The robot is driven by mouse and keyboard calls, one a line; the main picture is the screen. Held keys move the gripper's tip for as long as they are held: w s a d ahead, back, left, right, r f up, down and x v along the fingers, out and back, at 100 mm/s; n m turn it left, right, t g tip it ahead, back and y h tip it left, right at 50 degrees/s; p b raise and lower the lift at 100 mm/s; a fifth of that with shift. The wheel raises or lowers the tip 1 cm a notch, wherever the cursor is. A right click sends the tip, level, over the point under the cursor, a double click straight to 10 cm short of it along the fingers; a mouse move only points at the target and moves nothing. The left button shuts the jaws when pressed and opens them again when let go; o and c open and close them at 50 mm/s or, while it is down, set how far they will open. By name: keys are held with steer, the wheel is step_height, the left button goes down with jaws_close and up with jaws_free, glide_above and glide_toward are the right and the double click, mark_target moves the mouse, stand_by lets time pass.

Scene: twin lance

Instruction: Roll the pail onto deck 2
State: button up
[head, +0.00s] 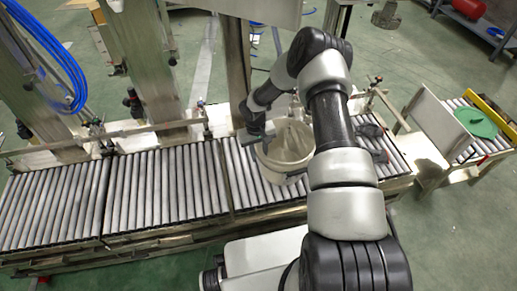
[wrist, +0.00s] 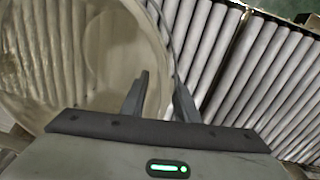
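A pale, translucent pail (head: 283,168) stands upright on the roller conveyor, right of its middle; it fills the left of the wrist view (wrist: 75,60), where I look into its open mouth. My gripper (head: 256,140) is at the pail's upper left rim in the head view. In the wrist view its two dark fingers (wrist: 160,92) are apart, with the pail's rim edge running toward the gap between them. Contact with the rim cannot be told. My arm hides part of the pail's right side. No label shows which roller deck (head: 180,185) is deck 2.
Roller sections extend left of the pail, clear on top. Steel posts and a side rail (head: 150,131) line the far edge. A dark crumpled item (head: 372,137) lies right of the pail.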

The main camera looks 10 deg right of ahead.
steer(key=shift+f, duration=0.45)
jaws_close()
